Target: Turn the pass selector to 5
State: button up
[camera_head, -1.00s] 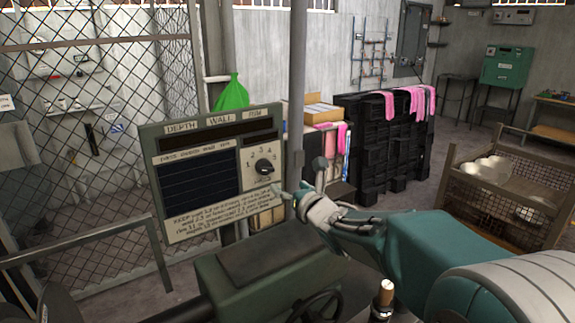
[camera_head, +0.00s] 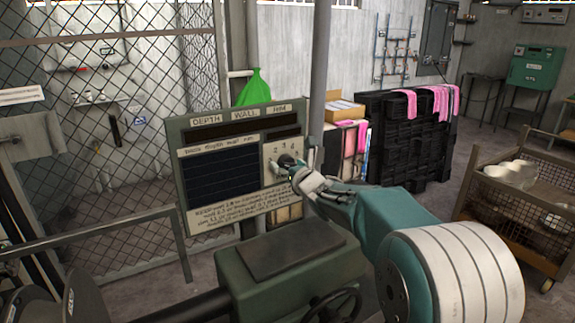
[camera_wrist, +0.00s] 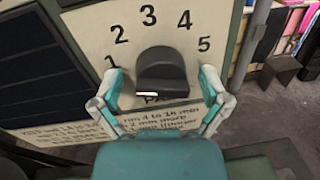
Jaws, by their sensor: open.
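The pass selector is a black knob (camera_wrist: 165,70) on a cream dial plate (camera_wrist: 95,28) with the numbers 1 to 5 arced around it. In the wrist view 1 is at the left, 3 at the top and 5 at the right. I cannot tell which number the knob points to. My gripper (camera_wrist: 160,88) is open, with one teal-and-white finger on each side of the knob and visible gaps between. In the head view my gripper (camera_head: 284,171) is at the dial and partly covers the knob and lower numbers.
The green-framed panel (camera_head: 181,150) with a dark display stands behind a green machine (camera_head: 290,250) with a handwheel. A grey post (camera_head: 320,60) rises just right of the panel. A wire-mesh cart (camera_head: 520,195) stands at the right, and black crates (camera_head: 410,140) stand behind.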

jog(key=shift+a, duration=0.1)
jog(key=c, duration=1.1)
